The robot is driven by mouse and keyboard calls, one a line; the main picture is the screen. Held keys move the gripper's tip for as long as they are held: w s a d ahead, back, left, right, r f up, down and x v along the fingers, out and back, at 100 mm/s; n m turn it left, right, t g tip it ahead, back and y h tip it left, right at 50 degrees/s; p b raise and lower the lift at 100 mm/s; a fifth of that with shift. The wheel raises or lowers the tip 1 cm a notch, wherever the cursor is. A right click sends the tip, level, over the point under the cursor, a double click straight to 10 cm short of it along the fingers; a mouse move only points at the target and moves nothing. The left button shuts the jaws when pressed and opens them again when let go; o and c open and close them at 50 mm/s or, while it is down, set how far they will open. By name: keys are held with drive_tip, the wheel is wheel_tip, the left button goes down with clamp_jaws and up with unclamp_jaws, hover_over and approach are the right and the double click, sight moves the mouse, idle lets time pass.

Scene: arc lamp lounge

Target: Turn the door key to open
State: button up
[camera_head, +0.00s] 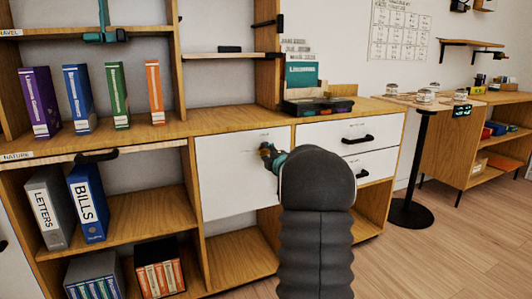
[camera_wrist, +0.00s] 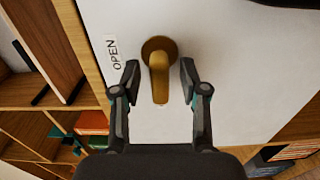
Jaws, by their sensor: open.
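The door key (camera_wrist: 159,85) is a brass-coloured knob with a round base on a white cabinet door (camera_wrist: 225,75). In the wrist view it lies between the two fingers of my gripper (camera_wrist: 155,85), which is open, with a gap on each side. An "OPEN" label (camera_wrist: 114,54) is on the door to the left of the key. In the head view the white door (camera_head: 225,180) is closed, and my gripper (camera_head: 268,155) is in front of its upper right part. My arm hides part of the door's right side, and the key is hardly distinguishable there.
White drawers with black handles (camera_head: 357,139) are right of the door. Shelves with binders (camera_head: 87,205) are on the left.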

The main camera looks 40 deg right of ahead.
drive_tip(key=shift+w+d, duration=0.1)
drive_tip(key=shift+w, duration=0.35)
clamp_jaws()
